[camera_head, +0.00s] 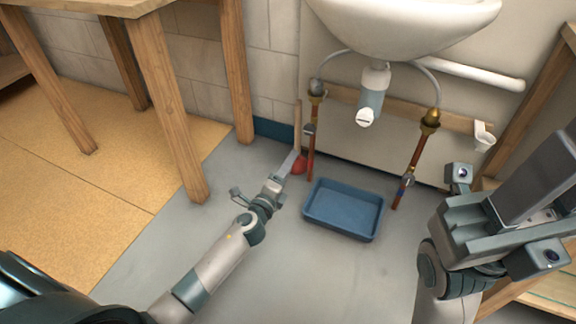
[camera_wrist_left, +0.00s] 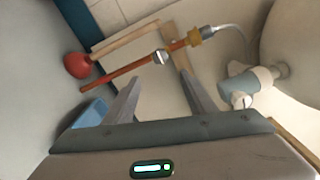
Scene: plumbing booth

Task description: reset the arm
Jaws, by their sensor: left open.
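My left gripper (camera_head: 288,166) is open and empty in the head view, in front of the pipes below the sink and to the left of the blue tub. In the left wrist view its two fingers (camera_wrist_left: 160,80) stand apart with nothing between them. My right gripper (camera_head: 530,185) is large and close at the right edge of the head view. Its fingertips cannot be made out, so its opening is unclear.
A white sink (camera_head: 400,22) with a trap (camera_head: 371,92) hangs above a blue tub (camera_head: 343,209). Copper pipes (camera_head: 415,160) flank it. A red plunger (camera_head: 299,166) stands near my left gripper. A wooden table (camera_head: 165,90) is at left; grey floor in front is clear.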

